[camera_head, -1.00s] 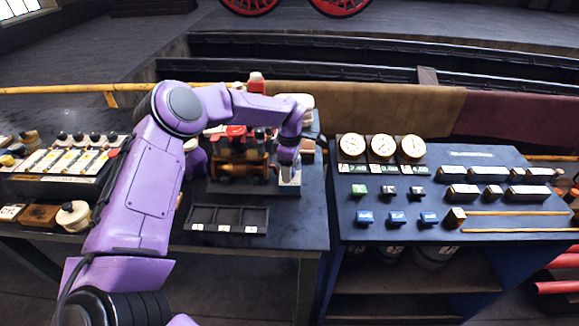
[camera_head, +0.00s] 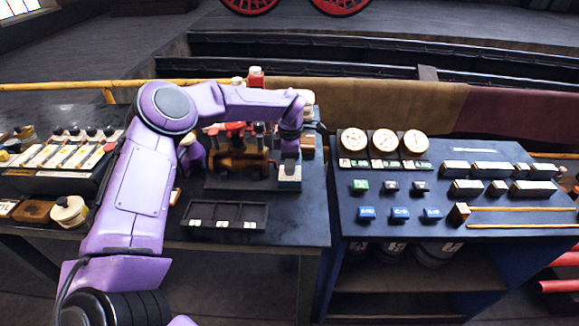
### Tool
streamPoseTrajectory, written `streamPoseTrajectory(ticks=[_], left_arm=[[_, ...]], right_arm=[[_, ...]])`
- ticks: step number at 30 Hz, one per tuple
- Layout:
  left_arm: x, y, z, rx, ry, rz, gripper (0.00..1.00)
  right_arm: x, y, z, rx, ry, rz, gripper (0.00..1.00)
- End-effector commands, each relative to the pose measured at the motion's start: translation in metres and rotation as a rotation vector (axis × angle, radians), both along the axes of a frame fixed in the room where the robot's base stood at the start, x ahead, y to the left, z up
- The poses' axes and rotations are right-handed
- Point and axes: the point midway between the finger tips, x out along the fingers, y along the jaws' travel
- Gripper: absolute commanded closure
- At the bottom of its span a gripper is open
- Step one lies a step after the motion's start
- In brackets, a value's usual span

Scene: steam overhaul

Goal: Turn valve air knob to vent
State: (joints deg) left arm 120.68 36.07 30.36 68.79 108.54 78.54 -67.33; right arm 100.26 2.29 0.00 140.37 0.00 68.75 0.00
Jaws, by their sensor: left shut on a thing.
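My left gripper (camera_head: 290,161) reaches down over a small dark block with a pale label plate (camera_head: 290,173), at the right end of the brass valve assembly (camera_head: 238,162). Its fingers are shut on a small part at the top of this block. That part, seemingly the valve air knob, is hidden by the fingers, so its pointing direction cannot be read. Red handles (camera_head: 235,127) top the assembly just left of the gripper. My right gripper is not in view.
A black compartment tray (camera_head: 225,208) lies in front of the assembly. A row of levers (camera_head: 60,155) and a pale round pot (camera_head: 69,211) are at left. A brown block (camera_head: 308,145) stands close right of the gripper.

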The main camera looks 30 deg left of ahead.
Motion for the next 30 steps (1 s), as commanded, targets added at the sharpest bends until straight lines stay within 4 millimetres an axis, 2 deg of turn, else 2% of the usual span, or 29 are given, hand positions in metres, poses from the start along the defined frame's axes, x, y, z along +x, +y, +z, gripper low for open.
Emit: streamPoseTrajectory(ticks=[3, 18, 30], left_arm=[[0.002, 0.001, -0.001, -0.001, -0.009, 0.111, 0.95], [0.002, 0.001, 0.001, -0.001, -0.010, 0.546, 0.95], [0.003, 0.001, 0.004, -0.002, -0.012, 0.724, 0.95]], right_arm=[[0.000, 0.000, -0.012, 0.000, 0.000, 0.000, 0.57], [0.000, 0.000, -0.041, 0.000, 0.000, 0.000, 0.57], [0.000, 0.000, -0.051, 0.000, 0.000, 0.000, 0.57]])
